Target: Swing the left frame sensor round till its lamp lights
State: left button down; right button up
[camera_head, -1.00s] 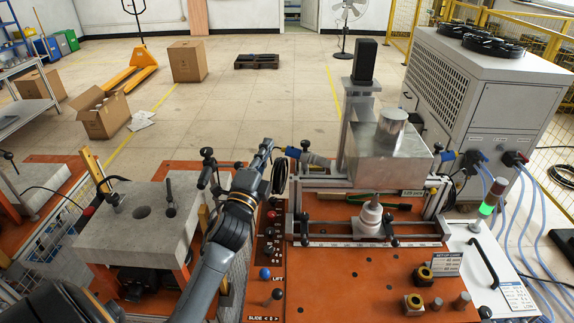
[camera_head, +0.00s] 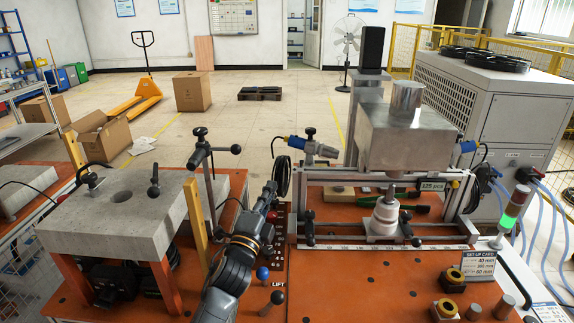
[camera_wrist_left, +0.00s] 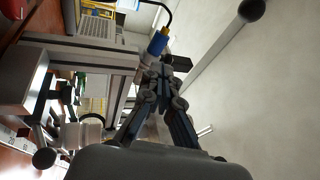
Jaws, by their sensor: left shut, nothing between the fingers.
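The left frame sensor (camera_head: 297,142) has a blue end and a grey barrel, in a clamp with a dark knob at the left top of the metal frame (camera_head: 300,195). It points slantwise, blue end to the left, and a black cable hangs from it. I see no lit lamp on it. My left gripper (camera_head: 271,190) is shut and empty, below and left of the sensor. In the left wrist view the closed fingertips (camera_wrist_left: 166,68) appear just short of the blue sensor end (camera_wrist_left: 157,42); I cannot tell whether they touch. My right gripper is out of view.
A T-handled post (camera_head: 200,150) and a grey stone-like block (camera_head: 130,215) stand left of my arm. Knobbed levers (camera_head: 272,298) rise near my forearm. A stack light (camera_head: 514,210) glows green at the right.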

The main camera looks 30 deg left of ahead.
aim_at(290, 145)
pick_arm(q)
jog(key=p+x, duration=0.3)
jog(key=x, duration=0.9)
jog(key=shift+w+r, duration=0.15)
jog(key=shift+r, duration=0.1)
jog(key=shift+w+a+r, duration=0.1)
jog(key=shift+w, duration=0.6)
jog(key=shift+a, duration=0.1)
